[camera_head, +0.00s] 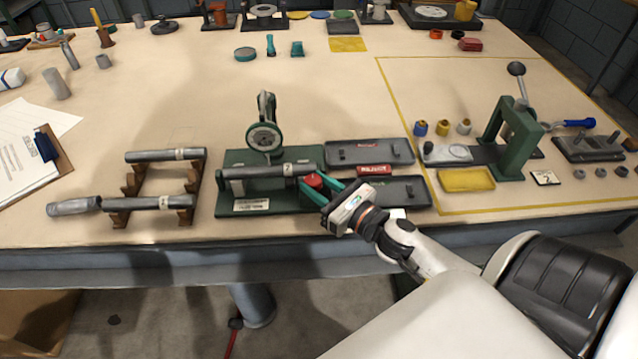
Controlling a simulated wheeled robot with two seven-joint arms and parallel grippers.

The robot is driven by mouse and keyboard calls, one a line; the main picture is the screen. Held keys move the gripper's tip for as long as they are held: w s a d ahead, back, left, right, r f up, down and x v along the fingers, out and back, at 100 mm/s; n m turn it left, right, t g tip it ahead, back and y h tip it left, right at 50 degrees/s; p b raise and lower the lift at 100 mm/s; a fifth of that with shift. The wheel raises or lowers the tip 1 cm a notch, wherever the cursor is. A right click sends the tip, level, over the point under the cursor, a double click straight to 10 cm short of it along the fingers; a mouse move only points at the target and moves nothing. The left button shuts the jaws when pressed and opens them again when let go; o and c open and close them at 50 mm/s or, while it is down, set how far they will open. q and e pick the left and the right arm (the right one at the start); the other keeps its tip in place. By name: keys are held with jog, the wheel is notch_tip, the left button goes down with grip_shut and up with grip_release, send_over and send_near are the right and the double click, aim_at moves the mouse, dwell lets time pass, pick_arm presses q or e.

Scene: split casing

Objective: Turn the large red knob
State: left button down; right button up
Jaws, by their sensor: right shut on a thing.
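The large red knob (313,181) sits at the right end of a grey cylinder (265,171) lying on a green fixture (232,205). My right gripper (323,186) reaches in from the lower right. Its green fingers are closed around the red knob, one behind it and one in front. The fingers partly hide the knob's right side. A round gauge-like dial (263,138) on a green bracket stands behind the cylinder. My left gripper is not in view.
A wooden rack (130,183) with grey cylinders is on the left. A green press (515,140) stands at right. The table middle behind is mostly clear.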

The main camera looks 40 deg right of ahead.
jog(key=m+h, duration=0.1)
jog(key=m+h+p, duration=0.1)
jog(key=shift+a+r+h, duration=0.15)
jog(key=shift+a+h, duration=0.05)
jog(key=shift+h, duration=0.2)
jog(key=shift+a+m+h, duration=0.1)
jog(key=shift+m+h, duration=0.6)
jog(key=shift+h, duration=0.5)
jog(key=m+h, duration=0.2)
jog(key=h, duration=0.1)
jog(key=shift+a+f, duration=0.15)
jog(key=shift+f, duration=0.05)
jog(key=shift+w+a+m+g+h+b, duration=0.1)
jog(key=shift+m+g+h+b, duration=0.65)
jog(key=shift+h, duration=0.65)
jog(key=shift+r+m+h, duration=0.1)
jog(key=shift+m+h, duration=0.2)
jog(key=shift+m, duration=0.05)
jog(key=o, duration=0.7)
